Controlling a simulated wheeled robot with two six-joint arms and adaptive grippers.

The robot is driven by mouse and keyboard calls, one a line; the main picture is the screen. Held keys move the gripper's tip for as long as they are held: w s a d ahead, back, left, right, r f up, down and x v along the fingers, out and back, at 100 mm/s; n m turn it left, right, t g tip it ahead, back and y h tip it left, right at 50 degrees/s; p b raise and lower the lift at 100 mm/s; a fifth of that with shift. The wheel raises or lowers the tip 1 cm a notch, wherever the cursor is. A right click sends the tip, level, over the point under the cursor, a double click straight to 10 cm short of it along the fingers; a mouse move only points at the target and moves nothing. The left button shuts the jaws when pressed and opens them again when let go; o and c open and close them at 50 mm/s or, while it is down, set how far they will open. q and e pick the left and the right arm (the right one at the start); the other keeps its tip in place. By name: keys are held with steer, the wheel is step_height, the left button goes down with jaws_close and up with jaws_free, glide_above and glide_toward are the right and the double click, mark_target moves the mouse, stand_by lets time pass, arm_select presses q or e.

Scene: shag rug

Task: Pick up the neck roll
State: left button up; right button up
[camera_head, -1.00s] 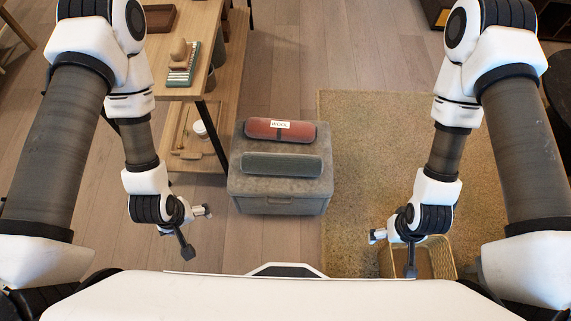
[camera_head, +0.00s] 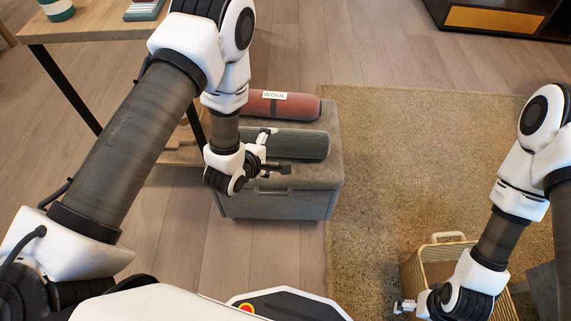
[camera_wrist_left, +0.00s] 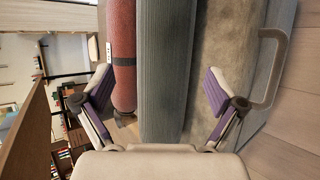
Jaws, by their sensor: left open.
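Two rolls lie side by side on a grey storage box (camera_head: 275,205). The nearer is a ribbed grey-green roll (camera_head: 305,145); the farther is a red roll (camera_head: 300,107) with a white WOOL label. Which one is the neck roll is not marked. My left gripper (camera_head: 277,153) is open at the near side of the grey-green roll, its arm covering the roll's left part. In the left wrist view the grey-green roll (camera_wrist_left: 165,70) runs between the spread fingers, with the red roll (camera_wrist_left: 121,50) beside the left finger. My right gripper (camera_head: 403,306) is low at the bottom right, mostly hidden by its own wrist.
A wooden table (camera_head: 95,30) with a lower shelf stands left of the box. A woven basket (camera_head: 415,275) sits on the shag rug (camera_head: 390,170), close to my right arm. A dark cabinet (camera_head: 500,18) is at the far right. Bare floor lies left of the rug.

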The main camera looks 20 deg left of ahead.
mark_target(279, 147)
arm_select(q)
steer(key=shift+w+f, duration=0.1)
steer(key=shift+f, duration=0.65)
steer(key=shift+w, duration=0.25)
steer(key=b+x, duration=0.2)
steer(key=x, duration=0.4)
steer(key=shift+w+f+b, duration=0.2)
steer(key=shift+w+b, duration=0.1)
steer(key=shift+r, duration=0.1)
arm_select(e)
steer(key=f, duration=0.4)
steer(key=shift+s+a, duration=0.15)
steer(key=shift+s, duration=0.1)
arm_select(q)
steer(key=c, duration=1)
